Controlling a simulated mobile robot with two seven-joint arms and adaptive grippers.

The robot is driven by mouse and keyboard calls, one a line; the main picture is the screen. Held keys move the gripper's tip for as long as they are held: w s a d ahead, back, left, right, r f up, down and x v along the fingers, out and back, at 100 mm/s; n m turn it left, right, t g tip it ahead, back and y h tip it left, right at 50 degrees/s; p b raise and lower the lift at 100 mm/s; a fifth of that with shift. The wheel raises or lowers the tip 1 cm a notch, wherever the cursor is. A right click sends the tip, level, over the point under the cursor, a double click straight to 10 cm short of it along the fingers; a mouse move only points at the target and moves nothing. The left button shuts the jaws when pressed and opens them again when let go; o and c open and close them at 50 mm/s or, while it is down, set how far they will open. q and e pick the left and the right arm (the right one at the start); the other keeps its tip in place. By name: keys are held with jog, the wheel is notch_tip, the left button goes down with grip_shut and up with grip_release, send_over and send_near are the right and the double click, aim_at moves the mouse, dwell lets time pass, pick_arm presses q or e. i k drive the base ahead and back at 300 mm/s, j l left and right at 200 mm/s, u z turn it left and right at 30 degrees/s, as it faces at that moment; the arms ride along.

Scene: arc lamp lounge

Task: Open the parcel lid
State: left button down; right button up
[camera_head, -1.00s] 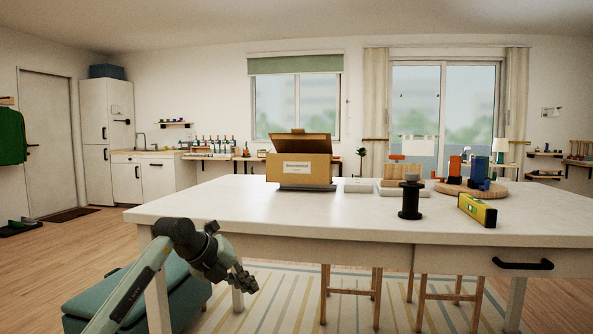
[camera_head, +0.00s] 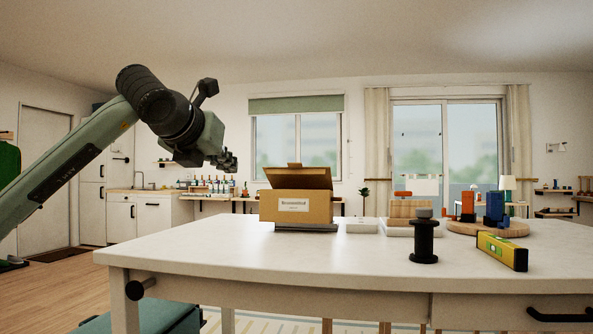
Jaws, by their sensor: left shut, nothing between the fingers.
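The parcel is a brown cardboard box (camera_head: 268,206) with a white label, standing on the white table left of its middle. Its lid (camera_head: 300,178) is partly raised and leans up above the box toward the back. My left gripper (camera_head: 230,160) is in the air at the upper left, to the left of the parcel and higher than its lid. It is shut and empty, apart from the parcel. The inside of the box is hidden. My right gripper is not in view.
The white table (camera_head: 220,262) has clear room in front of the parcel. A black spool (camera_head: 424,240), a yellow level (camera_head: 503,251), white trays (camera_head: 362,226) and a round wooden board (camera_head: 460,228) with coloured blocks stand to its right. A teal bench (camera_head: 150,318) is below.

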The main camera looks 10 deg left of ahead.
aim_at(295, 176)
jog(key=i+l, duration=0.1)
jog(key=i, duration=1.4)
